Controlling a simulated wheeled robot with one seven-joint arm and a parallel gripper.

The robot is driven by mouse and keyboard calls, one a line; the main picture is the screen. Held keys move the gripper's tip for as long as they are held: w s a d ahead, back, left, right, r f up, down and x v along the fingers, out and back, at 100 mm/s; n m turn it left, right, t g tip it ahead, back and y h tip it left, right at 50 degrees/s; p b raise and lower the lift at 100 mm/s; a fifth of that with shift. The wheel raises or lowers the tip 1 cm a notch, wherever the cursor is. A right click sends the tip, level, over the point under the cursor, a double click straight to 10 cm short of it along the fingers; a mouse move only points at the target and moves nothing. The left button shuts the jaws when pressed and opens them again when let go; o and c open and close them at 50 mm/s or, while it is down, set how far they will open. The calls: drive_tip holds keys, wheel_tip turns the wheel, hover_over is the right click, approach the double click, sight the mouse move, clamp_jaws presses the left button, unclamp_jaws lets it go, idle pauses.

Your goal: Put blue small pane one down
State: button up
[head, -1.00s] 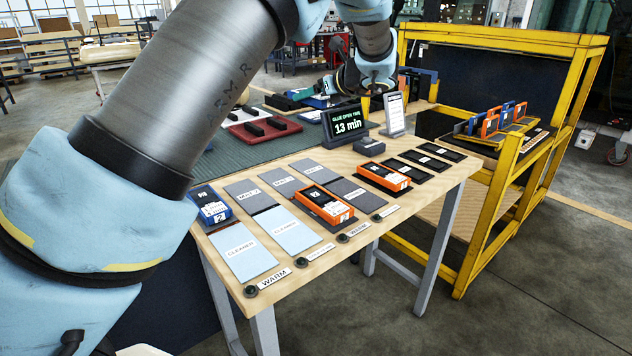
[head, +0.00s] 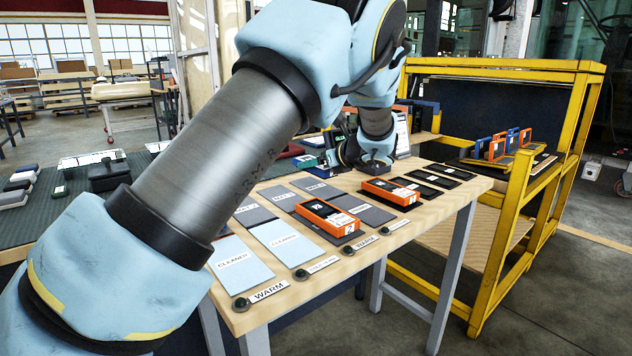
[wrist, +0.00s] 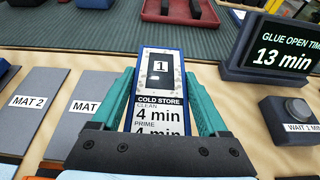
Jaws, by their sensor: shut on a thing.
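My gripper (wrist: 160,90) is shut on blue small pane one (wrist: 161,58), with its teal fingers along both sides. The pane has a blue frame, a dark square marked 1 and a white label reading COLD STORE, CLEAN 4 min, PRIME 4 min. In the wrist view it is over the table, between the grey mats on the left and the clock on the right. Its height above the table is hard to tell. In the head view my gripper (head: 343,152) is at the table's far side, partly hidden by my arm.
Grey MAT 2 (wrist: 28,112) and a neighbouring mat (wrist: 86,95) look bare. The glue timer (wrist: 278,50) reads 13 min, beside a button box (wrist: 292,118). Orange panes (head: 327,217) (head: 391,191) lie on dark mats. A yellow trolley (head: 585,66) stands right, holding several panes (head: 500,146).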

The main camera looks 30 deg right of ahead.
sight(316, 187)
drive_tip(key=shift+f, duration=2.15)
drive_tip(key=o, duration=1.5)
drive_tip(key=shift+f, duration=0.1)
drive_tip(key=v, duration=1.2)
